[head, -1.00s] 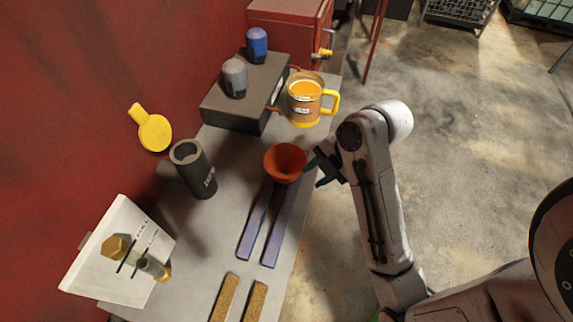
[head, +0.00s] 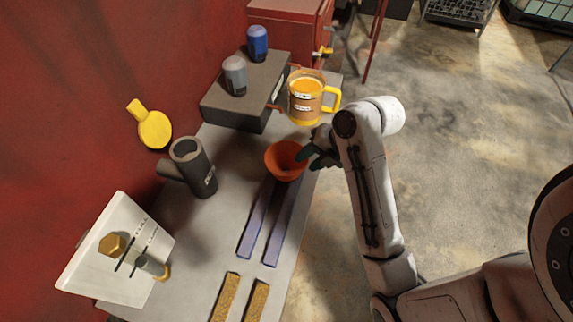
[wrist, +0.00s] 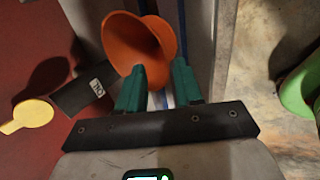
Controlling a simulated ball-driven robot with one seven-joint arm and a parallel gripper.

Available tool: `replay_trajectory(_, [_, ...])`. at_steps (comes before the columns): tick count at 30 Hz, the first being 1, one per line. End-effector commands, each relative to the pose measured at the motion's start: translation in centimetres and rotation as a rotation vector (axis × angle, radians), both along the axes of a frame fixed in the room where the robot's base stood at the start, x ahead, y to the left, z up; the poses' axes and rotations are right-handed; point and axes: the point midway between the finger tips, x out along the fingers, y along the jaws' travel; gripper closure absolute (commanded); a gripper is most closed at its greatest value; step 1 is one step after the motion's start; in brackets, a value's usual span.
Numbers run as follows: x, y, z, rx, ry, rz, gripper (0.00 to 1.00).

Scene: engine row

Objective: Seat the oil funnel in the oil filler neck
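The orange oil funnel (head: 285,160) stands on the grey bench, wide mouth up, at the far end of two blue strips. In the wrist view the funnel (wrist: 132,42) lies just beyond my fingertips, mostly toward the left finger. My gripper (head: 308,157) is at the funnel's right side, close to its rim. Its green fingers (wrist: 160,76) are apart, with nothing seen clamped between them; whether they touch the funnel I cannot tell. The dark oil filler neck (head: 194,172) is left of the funnel, tilted, with an open, empty mouth. It also shows in the wrist view (wrist: 82,92).
A yellow cap (head: 154,130) is by the red wall. A yellow-handled jug (head: 305,98) stands behind the funnel, beside a dark block (head: 238,106) bearing grey and blue capped pieces. A white panel (head: 112,260) is at near left. Open floor lies right.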

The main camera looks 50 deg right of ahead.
Motion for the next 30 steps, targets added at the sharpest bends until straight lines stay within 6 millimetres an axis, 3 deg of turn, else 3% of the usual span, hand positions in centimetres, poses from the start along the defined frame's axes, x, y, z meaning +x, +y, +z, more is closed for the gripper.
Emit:
replay_trajectory(7, [1.6,0.4,-3.1,0.002,0.003,-0.001,0.65])
replay_trajectory(17, [2.0,0.5,-3.7,0.0,0.001,-0.001,0.65])
replay_trajectory(28, [2.0,0.5,-3.7,0.0,0.001,-0.001,0.99])
replay_trajectory(30, [2.0,0.5,-3.7,0.0,0.001,-0.001,1.0])
